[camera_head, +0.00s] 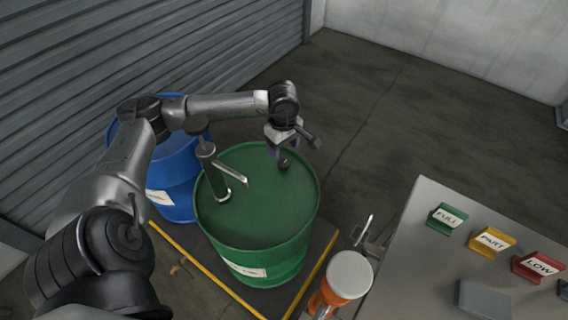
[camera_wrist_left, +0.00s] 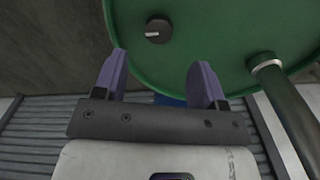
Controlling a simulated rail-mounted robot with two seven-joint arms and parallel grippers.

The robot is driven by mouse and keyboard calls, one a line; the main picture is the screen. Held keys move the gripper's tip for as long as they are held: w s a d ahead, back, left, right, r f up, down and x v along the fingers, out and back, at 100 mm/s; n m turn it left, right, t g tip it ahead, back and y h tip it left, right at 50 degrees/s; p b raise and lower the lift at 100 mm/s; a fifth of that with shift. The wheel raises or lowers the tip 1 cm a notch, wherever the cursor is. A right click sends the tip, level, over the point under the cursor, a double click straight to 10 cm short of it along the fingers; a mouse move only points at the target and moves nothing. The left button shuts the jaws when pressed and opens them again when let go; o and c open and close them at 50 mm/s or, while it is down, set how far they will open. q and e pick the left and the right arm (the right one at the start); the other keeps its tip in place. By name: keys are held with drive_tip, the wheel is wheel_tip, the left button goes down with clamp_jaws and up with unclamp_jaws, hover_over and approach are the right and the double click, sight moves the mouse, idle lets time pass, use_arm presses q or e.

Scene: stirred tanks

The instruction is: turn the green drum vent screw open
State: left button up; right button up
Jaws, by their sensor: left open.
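The green drum (camera_head: 250,225) stands upright on a pallet area edged in yellow, and its lid also fills the top of the left wrist view (camera_wrist_left: 215,35). The vent screw (camera_head: 284,163) is a small dark round knob near the lid's far right edge; in the left wrist view it is a black knob (camera_wrist_left: 158,31) with a pale line on it. My left gripper (camera_head: 277,150) is above the lid close to the screw. In the left wrist view its purple fingers (camera_wrist_left: 160,75) are apart with nothing between them, and the screw lies beyond their tips. My right gripper is not seen.
A green hand pump (camera_head: 213,175) with a metal spout rises from the lid beside my left arm. A blue drum (camera_head: 175,175) stands behind left. A table (camera_head: 420,260) with green FULL (camera_head: 446,217), yellow PART (camera_head: 492,241) and red LOW (camera_head: 538,266) signs is at right. Floor beyond the drum is clear.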

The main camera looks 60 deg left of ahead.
sight(284, 163)
use_arm(q)
wheel_tip(284, 163, down, 7)
drive_tip(key=shift+b, duration=0.95)
drive_tip(key=c, duration=0.9)
drive_tip(key=shift+c, duration=0.2)
